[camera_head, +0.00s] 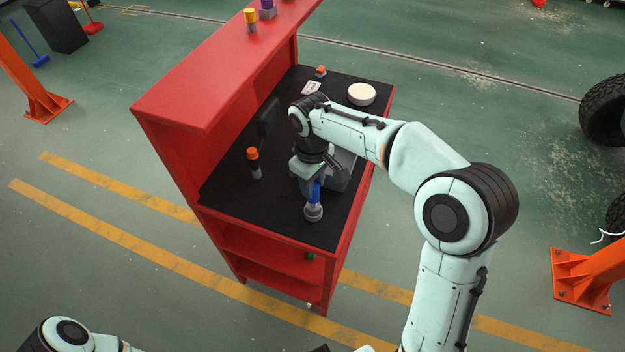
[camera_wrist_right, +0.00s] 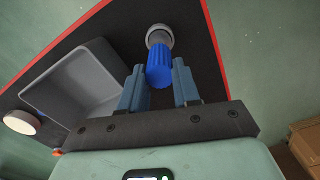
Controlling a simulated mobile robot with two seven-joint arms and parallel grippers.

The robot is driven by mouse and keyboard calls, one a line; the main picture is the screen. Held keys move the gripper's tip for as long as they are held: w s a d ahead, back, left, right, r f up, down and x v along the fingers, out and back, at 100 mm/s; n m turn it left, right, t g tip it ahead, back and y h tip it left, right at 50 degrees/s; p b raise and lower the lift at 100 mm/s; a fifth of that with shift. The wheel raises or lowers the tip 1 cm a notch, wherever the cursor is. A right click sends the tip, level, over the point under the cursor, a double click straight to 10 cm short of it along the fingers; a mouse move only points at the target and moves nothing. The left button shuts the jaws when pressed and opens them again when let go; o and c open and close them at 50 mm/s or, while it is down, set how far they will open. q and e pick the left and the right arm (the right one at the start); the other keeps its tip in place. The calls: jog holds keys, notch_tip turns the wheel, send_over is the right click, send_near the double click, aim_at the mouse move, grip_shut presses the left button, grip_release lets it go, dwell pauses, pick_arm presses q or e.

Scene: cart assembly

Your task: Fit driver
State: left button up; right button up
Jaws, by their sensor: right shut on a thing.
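A driver with a ribbed blue handle (camera_head: 317,188) stands near the front edge of the cart's black top. It also shows in the right wrist view (camera_wrist_right: 159,68), between the fingers. A round grey piece (camera_head: 313,212) is at its lower end; it also shows in the right wrist view (camera_wrist_right: 159,36). I cannot tell whether the driver is seated in that piece or part of it. My right gripper (camera_head: 314,181) is shut on the blue handle, reaching in from above; its fingers (camera_wrist_right: 158,75) flank the handle. My left gripper is out of view.
The red cart (camera_head: 204,196) has a raised shelf bearing yellow (camera_head: 251,20) and purple-topped pieces. A grey bin (camera_wrist_right: 68,82) sits beside the gripper. An orange-topped piece (camera_head: 254,163) and a white disc (camera_head: 361,94) stand on the black top.

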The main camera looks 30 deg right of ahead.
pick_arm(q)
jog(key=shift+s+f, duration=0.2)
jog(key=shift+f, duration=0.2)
pick_arm(e)
jog(key=shift+f, duration=0.65)
pick_arm(q)
jog(key=shift+b, duration=0.3)
pick_arm(e)
jog(key=shift+f, duration=0.1)
jog(key=o, duration=1.1)
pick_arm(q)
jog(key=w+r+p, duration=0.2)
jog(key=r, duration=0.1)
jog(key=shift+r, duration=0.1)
pick_arm(e)
notch_tip(320, 180, up, 13)
jog(key=shift+r, duration=0.2)
